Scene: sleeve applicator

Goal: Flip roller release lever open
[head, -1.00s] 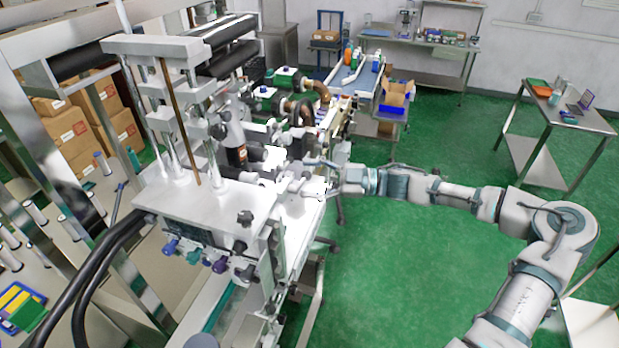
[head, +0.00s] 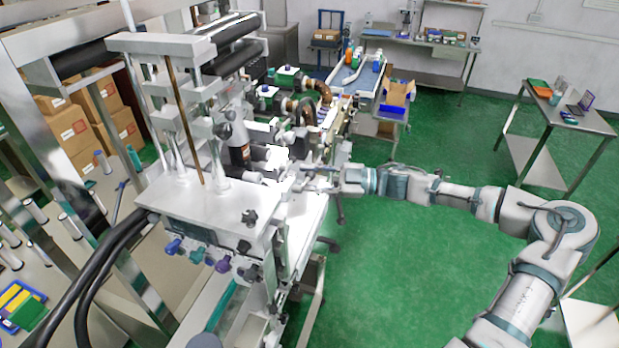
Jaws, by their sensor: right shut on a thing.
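The sleeve applicator machine (head: 215,205) stands at the left of centre, with a white top plate and posts. My right arm reaches in from the right, and my right gripper (head: 312,172) is at the machine's right side, among its white roller parts. The gripper is shut on a small part there, which appears to be the roller release lever; the fingers and pale parts blend together, so its outline and exact angle cannot be told. A bright white part (head: 277,158) sits just left of the fingertips. My left gripper is not in view.
Coloured knobs (head: 198,256) line the machine's front edge. A conveyor (head: 355,80) with bottles runs behind it, beside an open carton (head: 397,93). A steel side table (head: 570,118) stands at the right. The green floor (head: 410,270) is clear below my right arm.

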